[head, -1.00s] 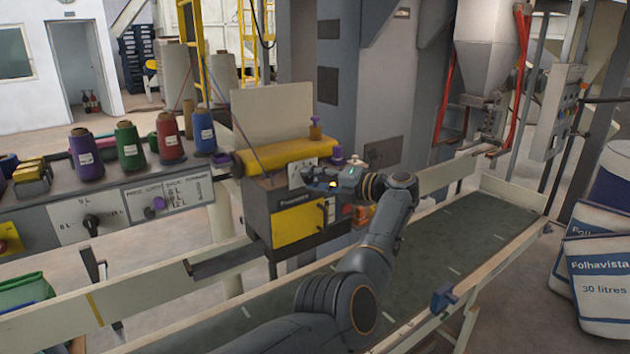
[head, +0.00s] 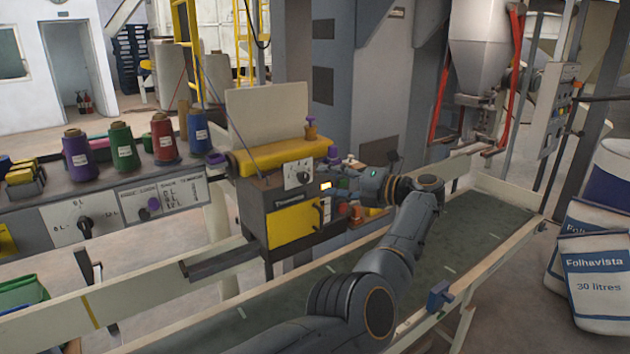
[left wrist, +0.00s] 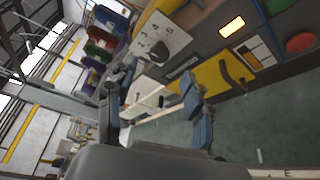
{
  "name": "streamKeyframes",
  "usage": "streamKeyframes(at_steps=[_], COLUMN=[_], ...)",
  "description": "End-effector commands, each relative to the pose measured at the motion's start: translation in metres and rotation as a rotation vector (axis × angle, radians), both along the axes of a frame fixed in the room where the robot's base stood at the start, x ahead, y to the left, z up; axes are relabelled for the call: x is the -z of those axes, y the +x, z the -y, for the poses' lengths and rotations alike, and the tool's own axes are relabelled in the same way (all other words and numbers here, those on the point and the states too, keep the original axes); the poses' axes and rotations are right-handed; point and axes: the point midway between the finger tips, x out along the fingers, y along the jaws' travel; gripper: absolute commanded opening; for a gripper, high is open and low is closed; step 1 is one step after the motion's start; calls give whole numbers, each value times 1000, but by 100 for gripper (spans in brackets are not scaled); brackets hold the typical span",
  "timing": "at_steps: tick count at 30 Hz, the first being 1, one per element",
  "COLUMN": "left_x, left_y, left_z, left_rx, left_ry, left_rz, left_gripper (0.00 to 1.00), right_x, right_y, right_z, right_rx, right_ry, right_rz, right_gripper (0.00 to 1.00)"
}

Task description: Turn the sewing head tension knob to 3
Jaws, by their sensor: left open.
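The sewing head (head: 290,205) is a dark box with a yellow top and yellow front door beside the conveyor. Its tension knob (head: 303,176) is small and dark on a white dial plate. The knob also shows in the left wrist view (left wrist: 160,51), with printed numbers around it; I cannot read its setting for sure. My left gripper (head: 338,178) is just right of the plate, apart from the knob. In the left wrist view its two fingers (left wrist: 157,100) are spread, with nothing held between them. My right gripper is out of view.
A lit display (head: 326,185) and a red button (left wrist: 300,42) are on the sewing head near my gripper. Thread cones (head: 121,148) stand on the left panel, which has a black selector knob (head: 85,225). The conveyor belt (head: 470,230) is clear. Filled sacks (head: 597,275) stand at the right.

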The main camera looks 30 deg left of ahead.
Motion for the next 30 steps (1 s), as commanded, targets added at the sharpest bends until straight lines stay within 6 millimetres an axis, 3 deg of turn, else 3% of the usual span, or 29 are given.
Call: streamKeyframes(at_steps=[4,9,30], left_x=[-6,-7,-7], left_y=[0,0,-1], left_z=[35,51,59], left_rx=[4,1,1], left_ry=[1,0,4], left_rz=[-1,-1,-2], left_gripper=[52,52,52], right_x=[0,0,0], right_y=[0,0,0], right_z=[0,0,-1], right_rx=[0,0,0], right_ry=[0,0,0], right_rz=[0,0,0], right_gripper=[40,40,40])
